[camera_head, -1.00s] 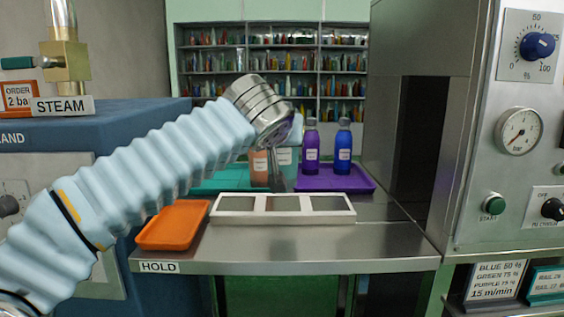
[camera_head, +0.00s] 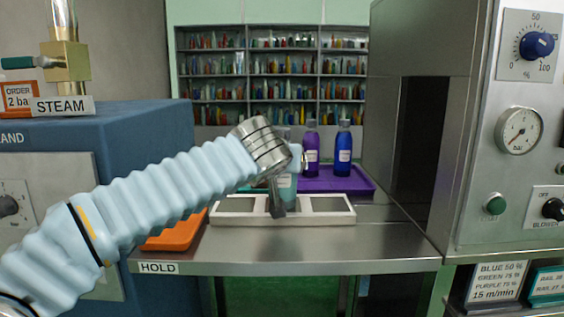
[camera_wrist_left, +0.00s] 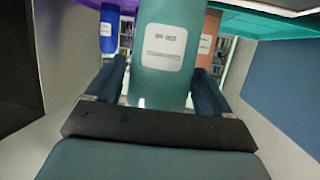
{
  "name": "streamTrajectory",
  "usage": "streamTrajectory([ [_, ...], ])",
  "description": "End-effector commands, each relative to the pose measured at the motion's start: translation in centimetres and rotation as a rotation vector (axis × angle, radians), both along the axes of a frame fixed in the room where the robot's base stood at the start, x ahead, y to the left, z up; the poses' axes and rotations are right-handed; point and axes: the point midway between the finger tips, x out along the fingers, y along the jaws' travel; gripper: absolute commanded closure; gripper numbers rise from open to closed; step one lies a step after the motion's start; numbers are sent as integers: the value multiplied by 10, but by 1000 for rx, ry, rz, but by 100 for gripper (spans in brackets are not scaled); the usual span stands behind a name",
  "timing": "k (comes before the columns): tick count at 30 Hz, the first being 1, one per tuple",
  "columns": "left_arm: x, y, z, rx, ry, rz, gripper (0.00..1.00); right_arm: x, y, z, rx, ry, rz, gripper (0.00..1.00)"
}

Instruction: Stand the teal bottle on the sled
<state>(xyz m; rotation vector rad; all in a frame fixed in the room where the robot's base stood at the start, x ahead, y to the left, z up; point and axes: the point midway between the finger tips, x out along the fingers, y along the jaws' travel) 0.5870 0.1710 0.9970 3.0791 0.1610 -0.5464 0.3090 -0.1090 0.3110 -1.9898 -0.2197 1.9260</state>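The teal bottle (camera_head: 288,188) is upright at the middle of the white, three-pocket sled (camera_head: 232,218), partly hidden behind my left gripper (camera_head: 277,208). I cannot tell whether its base touches the sled floor. In the left wrist view the teal bottle (camera_wrist_left: 165,62), with a white label, stands between the two dark fingers of my left gripper (camera_wrist_left: 160,95), which are closed against its sides. The sled's left and right pockets look empty. My right gripper is in neither view.
A purple bottle (camera_head: 312,150) and a blue bottle (camera_head: 344,150) stand on the purple tray (camera_head: 335,185) behind the sled. An orange tray (camera_head: 172,237) lies left of the sled, partly behind my arm. The steel cabinet (camera_head: 405,150) rises at right. The front counter is clear.

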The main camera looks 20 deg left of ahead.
Motion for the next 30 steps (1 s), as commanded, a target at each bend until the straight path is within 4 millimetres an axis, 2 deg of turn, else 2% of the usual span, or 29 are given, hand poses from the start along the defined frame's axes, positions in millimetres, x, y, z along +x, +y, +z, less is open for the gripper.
streamTrajectory([
  [10, -5, -1, 3, -1, -1, -1, 19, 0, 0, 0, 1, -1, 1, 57],
  [24, -95, -10, 36, -1, -2, -2, 19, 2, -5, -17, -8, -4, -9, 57],
  [30, -112, -12, 42, 0, 0, 0, 19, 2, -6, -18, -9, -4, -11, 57],
])
